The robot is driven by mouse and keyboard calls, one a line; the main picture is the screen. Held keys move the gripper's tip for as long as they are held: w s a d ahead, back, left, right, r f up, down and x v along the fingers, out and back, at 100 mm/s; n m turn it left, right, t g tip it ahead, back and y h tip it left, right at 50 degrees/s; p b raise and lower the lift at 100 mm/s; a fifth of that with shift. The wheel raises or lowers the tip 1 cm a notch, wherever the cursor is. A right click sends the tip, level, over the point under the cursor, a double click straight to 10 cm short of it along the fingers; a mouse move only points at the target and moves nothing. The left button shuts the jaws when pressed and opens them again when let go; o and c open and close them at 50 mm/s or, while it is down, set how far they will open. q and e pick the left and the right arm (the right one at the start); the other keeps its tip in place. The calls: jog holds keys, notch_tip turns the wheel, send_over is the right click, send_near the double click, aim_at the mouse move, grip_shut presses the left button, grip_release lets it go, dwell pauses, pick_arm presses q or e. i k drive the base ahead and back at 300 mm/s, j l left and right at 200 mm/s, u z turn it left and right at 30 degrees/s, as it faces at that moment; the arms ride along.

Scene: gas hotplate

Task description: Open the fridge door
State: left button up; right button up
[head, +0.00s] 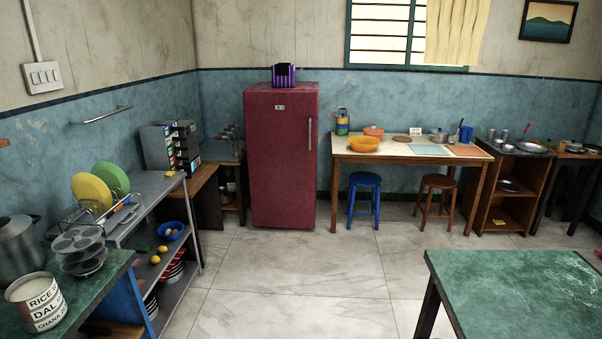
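A dark red fridge (281,160) stands upright against the back wall, left of the picture's middle. Its single front door is shut. A thin vertical handle (310,133) shows near the door's upper right edge. The fridge is across the room, well away from my viewpoint. Neither of my grippers shows in the head view, and nothing is seen touching the fridge.
The tiled floor (300,262) before the fridge is clear. A metal shelf unit (150,190) with dishes stands left. A green table (515,290) fills the lower right. A wooden table (400,158) with two stools is right of the fridge. A purple holder (283,77) sits on top.

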aim_at(281, 126)
jog(key=i, duration=1.85)
